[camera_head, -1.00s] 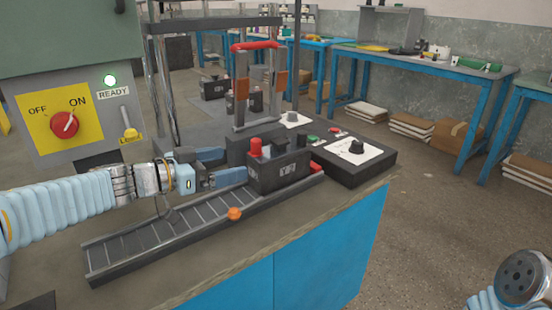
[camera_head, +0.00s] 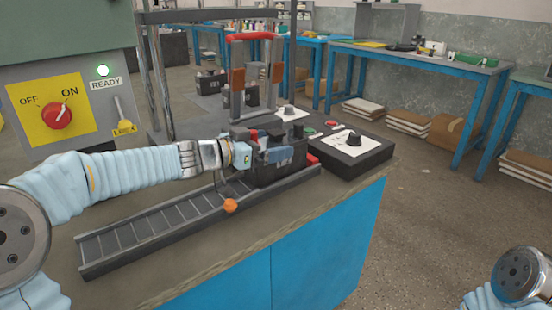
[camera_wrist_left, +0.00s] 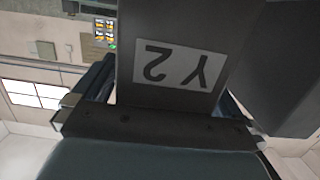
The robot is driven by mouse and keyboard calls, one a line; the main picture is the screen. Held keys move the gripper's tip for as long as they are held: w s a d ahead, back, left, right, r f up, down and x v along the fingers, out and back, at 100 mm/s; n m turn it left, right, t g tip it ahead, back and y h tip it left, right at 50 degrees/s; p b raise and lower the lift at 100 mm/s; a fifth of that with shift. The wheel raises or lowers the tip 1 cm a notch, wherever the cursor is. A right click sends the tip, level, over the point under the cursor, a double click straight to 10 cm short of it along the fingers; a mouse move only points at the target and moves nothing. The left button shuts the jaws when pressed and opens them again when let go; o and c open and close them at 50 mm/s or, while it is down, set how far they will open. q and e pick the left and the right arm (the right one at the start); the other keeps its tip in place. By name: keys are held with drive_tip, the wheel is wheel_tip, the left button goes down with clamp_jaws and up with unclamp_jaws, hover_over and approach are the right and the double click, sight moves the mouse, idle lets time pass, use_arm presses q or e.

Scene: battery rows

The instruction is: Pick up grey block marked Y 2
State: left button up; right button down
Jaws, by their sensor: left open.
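The dark grey block marked Y 2 (camera_wrist_left: 180,70) fills the middle of the left wrist view, its white label upside down. In the head view the block (camera_head: 268,176) stands at the far right end of the roller track, partly hidden by my gripper. My left gripper (camera_head: 270,154) is open at the block. In the left wrist view its fingers (camera_wrist_left: 165,100) show on either side of the block. Contact cannot be told. My right gripper is out of view; only part of my right arm shows at the lower right.
The roller track (camera_head: 150,230) runs along the bench, with an orange knob (camera_head: 230,205) on its front edge. A black box with a dial (camera_head: 350,145) is right of the block. A red-topped frame (camera_head: 251,37) stands behind. The bench front is clear.

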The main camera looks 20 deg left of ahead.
use_arm(q)
clamp_jaws()
drive_tip(key=shift+r, duration=0.2)
idle(0.5)
drive_tip(key=shift+r, duration=0.1)
